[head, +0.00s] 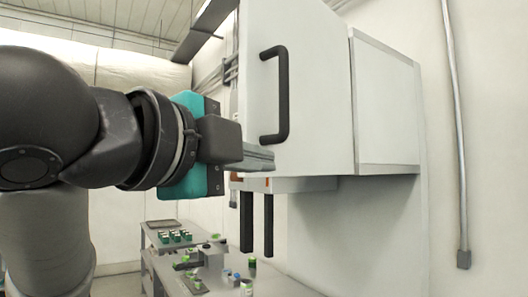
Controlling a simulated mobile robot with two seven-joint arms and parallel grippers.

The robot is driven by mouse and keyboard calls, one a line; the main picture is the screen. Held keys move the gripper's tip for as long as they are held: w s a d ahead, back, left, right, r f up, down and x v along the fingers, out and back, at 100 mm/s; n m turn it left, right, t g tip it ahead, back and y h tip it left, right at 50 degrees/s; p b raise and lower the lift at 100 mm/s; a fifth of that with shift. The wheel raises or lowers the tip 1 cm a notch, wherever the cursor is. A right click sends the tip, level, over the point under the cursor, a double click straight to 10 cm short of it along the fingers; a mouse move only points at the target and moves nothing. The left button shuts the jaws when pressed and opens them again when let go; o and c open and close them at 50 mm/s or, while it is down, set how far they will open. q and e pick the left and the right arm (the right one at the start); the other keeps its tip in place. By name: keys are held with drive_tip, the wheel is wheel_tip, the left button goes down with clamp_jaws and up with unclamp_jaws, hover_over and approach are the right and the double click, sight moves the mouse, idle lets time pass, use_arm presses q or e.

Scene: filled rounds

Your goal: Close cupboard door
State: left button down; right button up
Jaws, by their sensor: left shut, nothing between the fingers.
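The white cupboard door (318,85) fills the upper middle of the head view, its face with a black bar handle (284,95) turned towards me. The white cupboard body (388,105) shows to the right of the door, by the wall. I cannot tell exactly how far the door stands open. My left gripper (262,158) comes in from the left, its fingers shut and empty. The fingers overlap the door's lower left part in the picture, just below the handle; contact cannot be told. My right gripper is not in view.
Two dark upright bars (247,222) show below the cupboard. A low bench (206,278) with small green-topped items and a grey device stands beneath. A second table (152,235) stands farther back. A grey pipe (457,130) runs down the right wall.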

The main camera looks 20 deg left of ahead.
use_arm(q)
drive_tip(key=w+a+m+p, duration=0.1)
drive_tip(key=w+a+p, duration=0.1)
drive_tip(key=w+p, duration=0.6)
drive_tip(key=r+p, duration=0.1)
drive_tip(key=p, duration=0.3)
drive_tip(key=shift+t+y+p, duration=0.35)
drive_tip(key=shift+t+y, duration=0.05)
idle(0.7)
idle(0.4)
